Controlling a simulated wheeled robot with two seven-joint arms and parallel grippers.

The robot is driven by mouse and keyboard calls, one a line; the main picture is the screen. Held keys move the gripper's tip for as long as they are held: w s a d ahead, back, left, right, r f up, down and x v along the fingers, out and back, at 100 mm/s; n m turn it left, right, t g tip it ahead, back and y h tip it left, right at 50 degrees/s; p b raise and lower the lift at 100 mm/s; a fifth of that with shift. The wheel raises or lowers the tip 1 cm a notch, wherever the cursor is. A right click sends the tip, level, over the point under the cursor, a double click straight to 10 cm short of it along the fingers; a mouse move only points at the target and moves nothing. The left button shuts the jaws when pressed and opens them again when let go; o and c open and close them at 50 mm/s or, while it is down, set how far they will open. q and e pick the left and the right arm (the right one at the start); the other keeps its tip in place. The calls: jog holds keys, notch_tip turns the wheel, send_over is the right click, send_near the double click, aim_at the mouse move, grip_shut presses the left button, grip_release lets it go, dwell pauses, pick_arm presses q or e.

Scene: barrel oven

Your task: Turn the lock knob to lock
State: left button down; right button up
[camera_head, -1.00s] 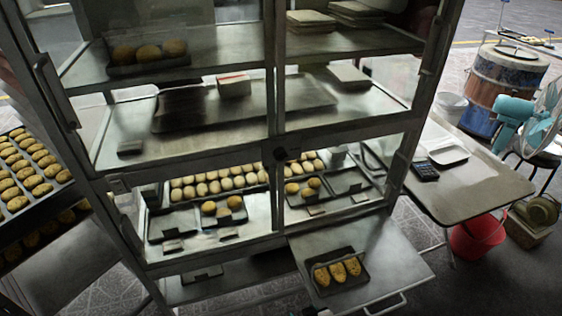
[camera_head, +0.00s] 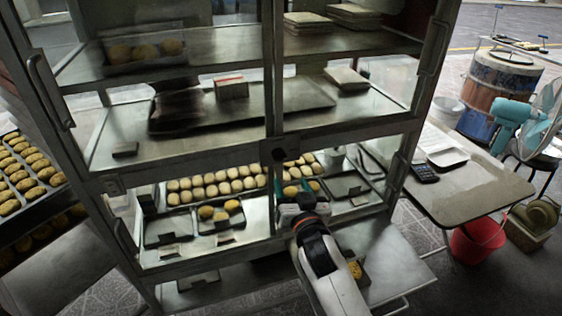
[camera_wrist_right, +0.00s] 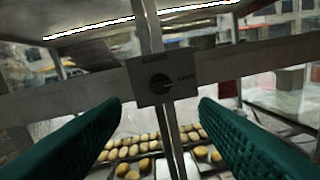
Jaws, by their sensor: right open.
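The lock knob (camera_head: 280,153) is a small dark round knob on the metal frame of the glass cabinet, where the crossbar meets the middle post. In the right wrist view the knob (camera_wrist_right: 160,83) sits on a grey plate with small lettering to its right that seems to read "OPEN". My right gripper (camera_head: 292,186) is open and empty, just below the knob in the head view. Its green fingers (camera_wrist_right: 160,115) stand wide apart on either side of the knob's plate and do not appear to touch it. My left gripper is not in view.
Trays of buns (camera_head: 220,183) stand behind the glass. A lowered metal flap (camera_head: 395,255) juts out at the lower right, partly behind my right arm. A side table (camera_head: 480,190) with a calculator (camera_head: 424,172) is on the right. A bread rack (camera_head: 25,180) stands at left.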

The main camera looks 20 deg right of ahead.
aim_at(280, 159)
jog(key=w, duration=0.3)
jog(key=w+p, duration=0.1)
jog(key=w, duration=0.7)
jog(key=shift+d+f, duration=0.1)
jog(key=shift+d, duration=0.2)
jog(key=c, duration=0.9)
